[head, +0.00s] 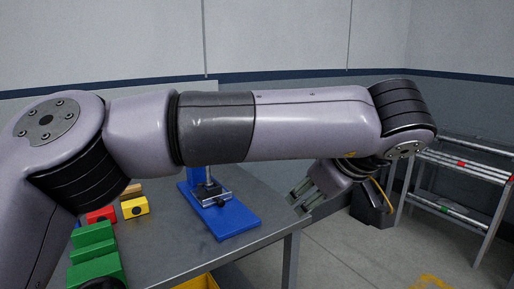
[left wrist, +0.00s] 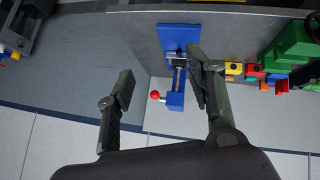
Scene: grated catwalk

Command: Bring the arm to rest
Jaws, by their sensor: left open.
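My left arm stretches across the head view from the left edge to the right. My left gripper (head: 302,196) hangs at its end, beyond the right edge of the table (head: 262,246). In the left wrist view the two fingers of the left gripper (left wrist: 160,80) stand wide apart with nothing gripped. A blue fixture (head: 233,222) stands on the table, its upper part hidden behind my arm. In the left wrist view the blue fixture (left wrist: 176,38), with a red knob, appears beyond and between the fingers. My right gripper is not in view.
Green blocks (head: 95,256), a red block (head: 101,214) and a yellow block (head: 135,207) sit at the table's left. A yellow bin (head: 198,282) shows below. A metal rack (head: 462,172) stands at the right. Bare floor (head: 345,255) lies between table and rack.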

